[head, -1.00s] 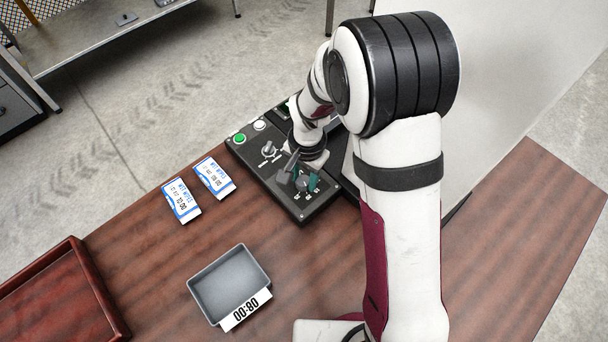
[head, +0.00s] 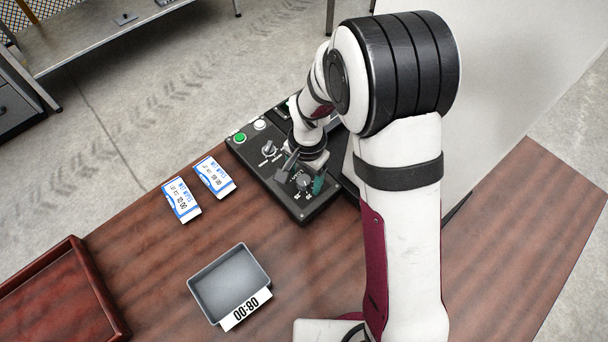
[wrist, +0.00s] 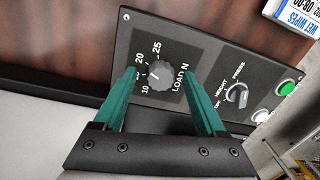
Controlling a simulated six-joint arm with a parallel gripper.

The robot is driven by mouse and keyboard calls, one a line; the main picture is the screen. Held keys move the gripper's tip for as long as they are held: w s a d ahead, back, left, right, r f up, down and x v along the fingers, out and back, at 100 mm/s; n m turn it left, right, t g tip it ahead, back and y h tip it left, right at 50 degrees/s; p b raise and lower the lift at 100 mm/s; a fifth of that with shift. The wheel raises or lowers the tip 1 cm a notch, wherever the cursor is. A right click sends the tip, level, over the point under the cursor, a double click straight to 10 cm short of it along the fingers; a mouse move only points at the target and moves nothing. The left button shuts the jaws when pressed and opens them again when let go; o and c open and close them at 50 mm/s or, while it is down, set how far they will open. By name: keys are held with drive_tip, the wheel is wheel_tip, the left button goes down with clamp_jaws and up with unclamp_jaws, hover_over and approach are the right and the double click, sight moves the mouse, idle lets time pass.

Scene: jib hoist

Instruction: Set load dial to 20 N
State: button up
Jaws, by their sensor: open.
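The load dial (wrist: 160,75) is a round dark grey knob on a black control panel (wrist: 205,52), with "LOAD N" printed beside it. Its scale shows 10, 20 and 25; the label between 10 and 20 is partly hidden by a finger. The pale pointer mark seems to face that hidden label, but it is small. In the head view the dial (head: 304,181) is at the panel's near end. My gripper (wrist: 159,72) is open, its two teal fingers on either side of the dial with visible gaps. It also shows in the head view (head: 301,180).
A selector knob (wrist: 237,95), a green button (wrist: 287,88) and a white button (head: 260,125) share the panel. Two wipes packets (head: 198,189) lie beside it. A red-brown tray (head: 98,290) stands at left.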

sight(308, 183)
wheel_tip(308, 183, up, 16)
drive_tip(key=shift+s+d, duration=0.25)
drive_tip(key=shift+d, duration=0.05)
drive_tip(key=shift+d+f, duration=0.1)
drive_tip(key=s+d, duration=0.4)
drive_tip(key=s, duration=0.7)
drive_tip(key=s+d+n+y, duration=0.1)
drive_tip(key=s+d, duration=0.2)
drive_tip(key=s, duration=0.8)
drive_tip(key=shift+d+r+g, duration=0.3)
drive_tip(key=shift+d+r, duration=0.05)
drive_tip(key=shift+r, duration=0.1)
